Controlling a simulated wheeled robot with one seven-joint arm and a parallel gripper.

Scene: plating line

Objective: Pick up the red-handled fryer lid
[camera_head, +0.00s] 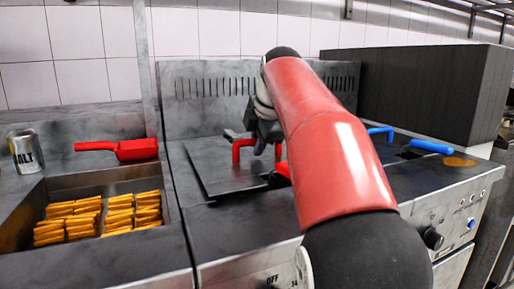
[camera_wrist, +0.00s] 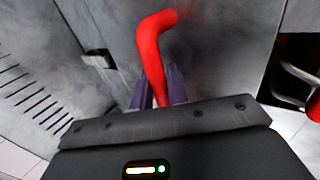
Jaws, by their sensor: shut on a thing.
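The fryer lid (camera_head: 222,172) is a dark flat plate over the left fryer, with a red bracket-shaped handle (camera_head: 237,150) on top. In the wrist view the red handle (camera_wrist: 153,48) rises between the purple-grey fingers, with the grey lid surface (camera_wrist: 215,50) behind it. My gripper (camera_wrist: 158,92) is shut on this handle. In the head view my gripper (camera_head: 264,138) is at the handle, partly hidden by my red arm. I cannot tell whether the lid is raised off the fryer.
Another red handle (camera_wrist: 314,106) and metal wire show beside a dark opening in the wrist view. A blue lid handle (camera_head: 381,131) and blue basket handle (camera_head: 432,147) are to the right. A red scoop (camera_head: 137,149), salt can (camera_head: 26,153) and bin of orange pieces (camera_head: 68,222) are left.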

